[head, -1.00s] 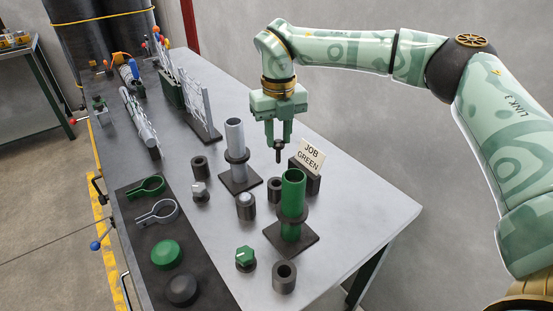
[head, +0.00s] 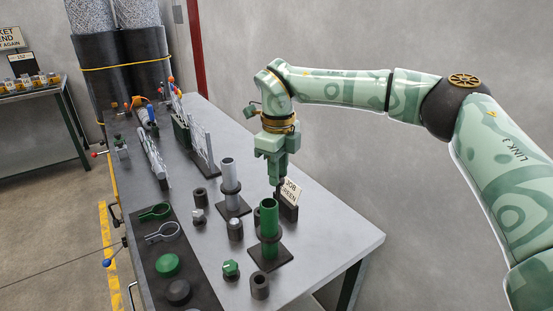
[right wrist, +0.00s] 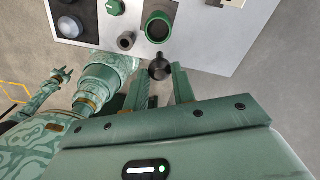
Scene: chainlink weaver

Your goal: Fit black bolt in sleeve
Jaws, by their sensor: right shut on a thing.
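My right gripper (head: 277,182) is above the table beside the job card, behind and above the tall green tube. It is shut on the black bolt (right wrist: 159,70), whose round dark head shows at the fingertips in the right wrist view. Short dark hollow sleeves stand apart from the bolt: one at the front (head: 260,286) and one farther back (head: 200,197).
A tall grey tube (head: 230,175) stands behind the green one. A "JOB GREEN" card (head: 291,191) in a dark block is close to my right gripper. A green-topped knob (head: 231,268) and a dark mat (head: 159,265) with caps and clamps lie left. The right table strip is clear.

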